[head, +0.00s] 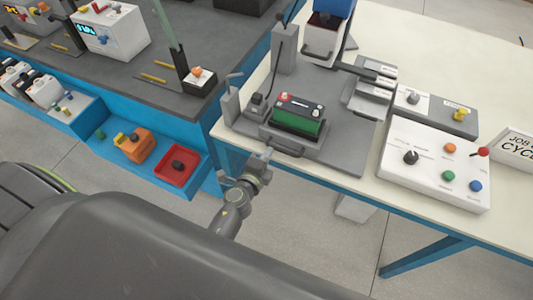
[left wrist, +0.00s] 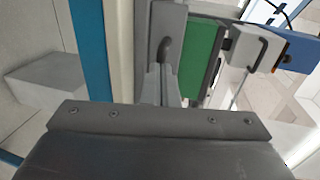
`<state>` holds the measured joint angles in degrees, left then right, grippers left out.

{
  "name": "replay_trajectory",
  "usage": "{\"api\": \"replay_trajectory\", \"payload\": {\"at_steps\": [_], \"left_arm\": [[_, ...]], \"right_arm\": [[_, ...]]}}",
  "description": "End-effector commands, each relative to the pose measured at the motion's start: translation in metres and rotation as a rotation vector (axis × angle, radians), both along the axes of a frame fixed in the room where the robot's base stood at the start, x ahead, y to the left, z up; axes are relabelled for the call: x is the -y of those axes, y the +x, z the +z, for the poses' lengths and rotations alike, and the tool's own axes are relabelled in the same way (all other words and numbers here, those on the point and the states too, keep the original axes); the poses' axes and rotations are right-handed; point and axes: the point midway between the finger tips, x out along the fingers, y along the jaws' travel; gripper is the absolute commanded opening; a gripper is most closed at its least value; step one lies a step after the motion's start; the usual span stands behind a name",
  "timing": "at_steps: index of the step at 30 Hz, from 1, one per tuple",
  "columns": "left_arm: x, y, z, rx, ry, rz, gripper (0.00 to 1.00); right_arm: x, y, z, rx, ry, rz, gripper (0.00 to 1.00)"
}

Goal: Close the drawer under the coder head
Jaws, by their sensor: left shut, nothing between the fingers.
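The coder head (head: 322,38), white with a blue top, stands at the back of a grey station on the white table. In front of it the drawer (head: 262,135) is out toward the table's front edge, with a green and black battery (head: 297,118) in it. The drawer's front has a dark bar handle (head: 284,151). My left gripper (head: 267,153) is shut and empty at the drawer front, close to the handle's left end; contact cannot be told. In the left wrist view the handle (left wrist: 164,48) and the battery's green side (left wrist: 200,60) show just ahead. My right gripper is not in view.
A white control panel (head: 430,178) with coloured knobs stands right of the station. A blue-framed grey bench (head: 150,85) with a red tray (head: 178,167) and an orange box (head: 135,146) is at left. Open floor lies below the table's front edge.

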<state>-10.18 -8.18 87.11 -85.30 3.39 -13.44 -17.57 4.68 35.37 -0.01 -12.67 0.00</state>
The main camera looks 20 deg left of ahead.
Motion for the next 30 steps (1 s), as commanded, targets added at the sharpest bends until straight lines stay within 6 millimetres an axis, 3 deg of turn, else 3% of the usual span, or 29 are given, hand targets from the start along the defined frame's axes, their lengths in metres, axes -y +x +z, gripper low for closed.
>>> {"api": "replay_trajectory", "payload": {"at_steps": [5,16,21,30], "left_arm": [[0.001,0.014,0.001,0.003,0.0,-0.003,0.0],[0.003,0.08,0.0,0.002,0.001,-0.002,0.0],[0.003,0.089,0.0,0.0,0.002,0.0,0.0],[0.003,0.089,0.0,0.0,0.001,0.0,0.0]], "right_arm": [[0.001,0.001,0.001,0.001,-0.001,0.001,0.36],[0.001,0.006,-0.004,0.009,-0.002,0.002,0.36],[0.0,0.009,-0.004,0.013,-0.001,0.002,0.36],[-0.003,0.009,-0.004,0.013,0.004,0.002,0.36]]}}
